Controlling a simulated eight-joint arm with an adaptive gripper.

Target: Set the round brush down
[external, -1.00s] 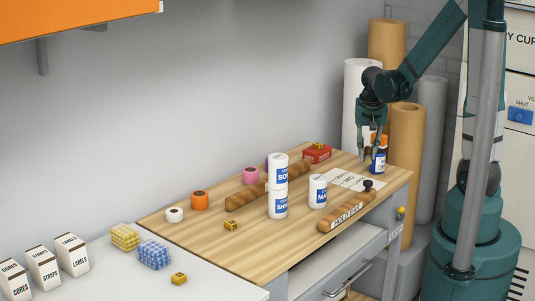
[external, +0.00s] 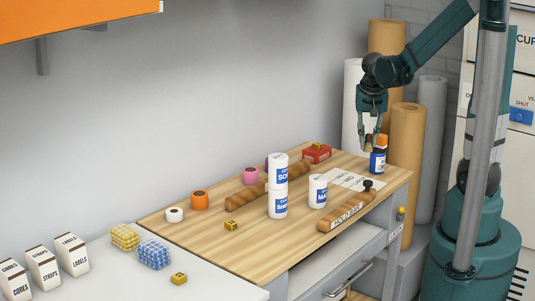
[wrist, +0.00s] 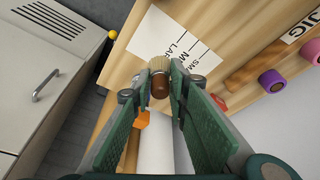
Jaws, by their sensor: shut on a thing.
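The round brush (wrist: 159,66) shows in the wrist view between my fingertips, with tan bristles and a dark brown handle end (wrist: 160,88). My gripper (wrist: 160,80) is shut on it. In the external view my gripper (external: 371,145) points down above the far right corner of the wooden bench (external: 220,240), close by a blue bottle with an orange cap (external: 378,163). There the brush is small and mostly hidden by the fingers. It appears clear of the bench top.
A printed white sheet (external: 345,180) lies left of the bottle. A brown bar with a black knob (external: 340,212) lies along the front edge. A red box (external: 317,154), white cans (external: 318,191) and tape rolls (external: 200,200) stand farther left. Tall paper rolls (external: 406,150) rise behind the right edge.

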